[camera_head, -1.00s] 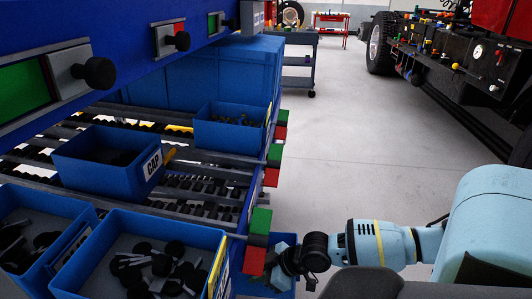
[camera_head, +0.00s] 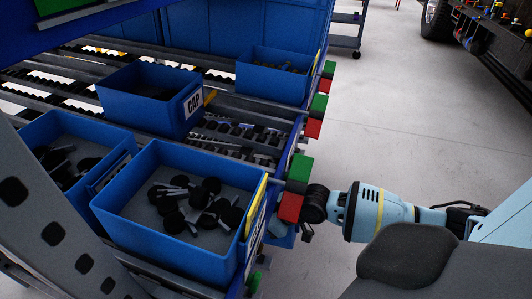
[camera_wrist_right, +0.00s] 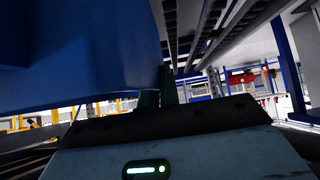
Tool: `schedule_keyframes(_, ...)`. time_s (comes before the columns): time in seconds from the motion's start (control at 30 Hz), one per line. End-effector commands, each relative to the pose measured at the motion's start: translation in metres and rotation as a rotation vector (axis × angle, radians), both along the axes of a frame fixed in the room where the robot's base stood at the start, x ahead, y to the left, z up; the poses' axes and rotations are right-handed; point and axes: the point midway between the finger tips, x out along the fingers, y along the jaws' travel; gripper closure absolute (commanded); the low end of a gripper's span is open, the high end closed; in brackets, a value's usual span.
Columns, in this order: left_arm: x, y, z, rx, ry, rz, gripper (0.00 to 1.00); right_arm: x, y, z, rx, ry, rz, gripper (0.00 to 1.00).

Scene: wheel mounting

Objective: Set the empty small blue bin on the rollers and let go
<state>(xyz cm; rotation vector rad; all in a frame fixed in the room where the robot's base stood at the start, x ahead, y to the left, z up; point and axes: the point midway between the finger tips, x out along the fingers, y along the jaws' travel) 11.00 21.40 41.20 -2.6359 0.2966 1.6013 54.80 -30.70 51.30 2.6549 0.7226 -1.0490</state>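A small blue bin (camera_head: 284,237) shows only in part in the head view, low behind the red block at the rack's edge. In the right wrist view the bin (camera_wrist_right: 80,50) is a large blue surface at upper left, against the fingers. My right gripper (camera_wrist_right: 160,90) has its fingers close together on the bin's edge. In the head view the fingertips are hidden behind the blocks. The bin's inside is not visible. The roller rack (camera_head: 222,113) has grey rails with rollers. My left gripper is not in view.
A large blue bin (camera_head: 150,255) of black-headed parts is at the front. Another parts bin (camera_head: 50,125), the CAP bin (camera_head: 145,112) and a farther bin (camera_head: 270,55) stand on the rack. Green (camera_head: 299,167) and red (camera_head: 291,207) blocks line its edge.

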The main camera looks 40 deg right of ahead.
Motion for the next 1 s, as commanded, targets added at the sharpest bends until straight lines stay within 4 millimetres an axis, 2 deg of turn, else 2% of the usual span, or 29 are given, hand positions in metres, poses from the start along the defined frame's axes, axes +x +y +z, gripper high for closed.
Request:
schedule_keyframes(0.27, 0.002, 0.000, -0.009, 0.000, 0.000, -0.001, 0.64, 0.021, 0.013, -0.004, 0.002, -0.002, 0.001, 1.00)
schedule_keyframes(0.4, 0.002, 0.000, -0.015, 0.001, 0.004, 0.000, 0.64, 0.019, 0.011, -0.017, 0.000, 0.002, 0.000, 1.00)
schedule_keyframes(0.6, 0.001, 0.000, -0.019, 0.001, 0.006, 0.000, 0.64, 0.019, 0.011, -0.026, 0.000, 0.001, -0.001, 1.00)
schedule_keyframes(1.0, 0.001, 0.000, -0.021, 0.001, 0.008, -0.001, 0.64, 0.019, 0.011, -0.028, 0.001, -0.001, 0.000, 1.00)
